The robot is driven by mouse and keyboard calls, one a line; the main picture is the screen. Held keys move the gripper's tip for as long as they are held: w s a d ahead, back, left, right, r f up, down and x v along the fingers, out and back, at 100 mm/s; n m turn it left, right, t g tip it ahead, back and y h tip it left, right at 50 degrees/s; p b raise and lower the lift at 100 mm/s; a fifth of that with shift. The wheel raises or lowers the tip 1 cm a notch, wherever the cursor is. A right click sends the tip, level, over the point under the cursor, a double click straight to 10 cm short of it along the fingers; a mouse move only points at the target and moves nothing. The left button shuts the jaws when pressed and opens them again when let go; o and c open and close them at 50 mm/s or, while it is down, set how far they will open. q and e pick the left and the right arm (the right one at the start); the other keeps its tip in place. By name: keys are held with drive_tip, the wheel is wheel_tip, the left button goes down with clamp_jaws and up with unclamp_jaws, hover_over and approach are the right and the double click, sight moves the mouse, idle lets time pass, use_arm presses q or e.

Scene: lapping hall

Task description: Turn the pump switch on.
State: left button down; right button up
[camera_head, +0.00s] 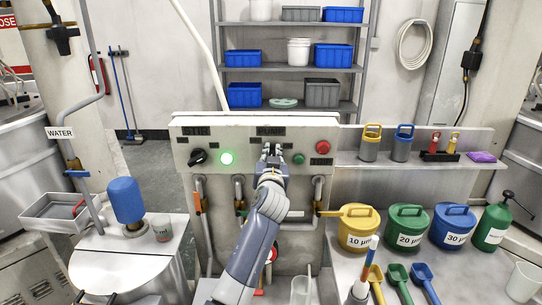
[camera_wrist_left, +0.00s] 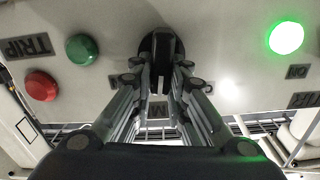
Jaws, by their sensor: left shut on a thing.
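The grey control panel (camera_head: 240,130) faces me, with a PUMP label (camera_head: 270,131) above the middle. My left gripper (camera_head: 271,152) reaches up to the panel below that label and hides the switch there. In the left wrist view, the black pump switch knob (camera_wrist_left: 162,43) sits between my left fingertips (camera_wrist_left: 160,78). The fingers are shut on it, and its grip bar looks roughly upright in that view. A lit green lamp (camera_head: 227,158) is left of the gripper; it also shows in the left wrist view (camera_wrist_left: 286,38). My right gripper is not in view.
A black STIR knob (camera_head: 198,157) is at the panel's left. An unlit green button (camera_head: 298,158) and a red button (camera_head: 323,147) are close on the right. Pipes run below. Labelled yellow, green and blue tubs (camera_head: 453,228) stand at right.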

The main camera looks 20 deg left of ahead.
use_arm(q)
drive_tip(key=m, duration=0.2)
drive_tip(key=d+m, duration=0.1)
drive_tip(key=m, duration=0.2)
drive_tip(key=shift+w+f, duration=0.15)
drive_tip(key=shift+f, duration=0.05)
drive_tip(key=m, duration=0.5)
drive_tip(key=shift+w+d+f+p, duration=0.1)
drive_tip(key=shift+d+f+p, duration=0.1)
drive_tip(key=shift+f+p, duration=0.15)
drive_tip(key=shift+m, duration=0.3)
drive_tip(key=c, duration=1.6)
unclamp_jaws()
drive_tip(key=shift+o, duration=0.2)
drive_tip(key=shift+d, duration=0.1)
drive_tip(key=v, duration=1.2)
